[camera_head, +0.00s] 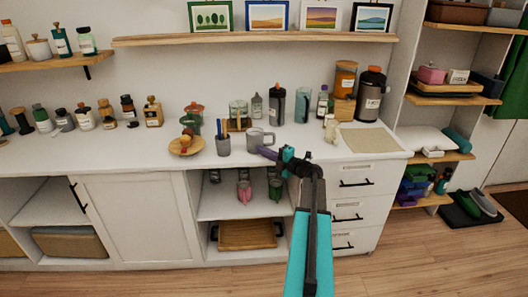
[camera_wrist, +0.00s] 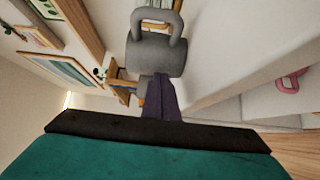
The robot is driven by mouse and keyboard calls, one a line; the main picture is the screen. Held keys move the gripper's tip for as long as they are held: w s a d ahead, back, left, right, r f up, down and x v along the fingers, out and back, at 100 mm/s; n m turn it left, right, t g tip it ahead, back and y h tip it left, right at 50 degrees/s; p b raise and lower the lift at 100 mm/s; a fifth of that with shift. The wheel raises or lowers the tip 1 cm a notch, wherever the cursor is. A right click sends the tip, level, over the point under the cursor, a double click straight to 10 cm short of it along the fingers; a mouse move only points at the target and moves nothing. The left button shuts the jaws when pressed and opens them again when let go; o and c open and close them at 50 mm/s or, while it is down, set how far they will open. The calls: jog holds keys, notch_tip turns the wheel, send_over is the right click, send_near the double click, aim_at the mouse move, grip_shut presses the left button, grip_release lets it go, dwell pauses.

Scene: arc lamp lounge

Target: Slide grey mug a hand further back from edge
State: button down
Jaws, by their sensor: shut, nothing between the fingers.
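The grey mug (camera_head: 256,138) stands upright on the white counter (camera_head: 300,142), close to its front edge, with its handle to the right. In the wrist view the mug (camera_wrist: 156,55) appears turned sideways, just beyond my fingertips. My gripper (camera_head: 264,152) is shut and empty, its purple fingers pointing at the front of the mug. The shut fingers also show in the wrist view (camera_wrist: 160,90). The tips are at the mug's near side; I cannot tell whether they touch it.
Behind are a glass jar (camera_head: 238,114) and a dark bottle (camera_head: 276,105). A beige mat (camera_head: 370,140) lies at the right.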

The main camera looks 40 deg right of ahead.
jog(key=shift+s+a, duration=0.55)
jog(key=s+b, duration=0.1)
jog(key=s, duration=1)
jog(key=shift+s, duration=0.3)
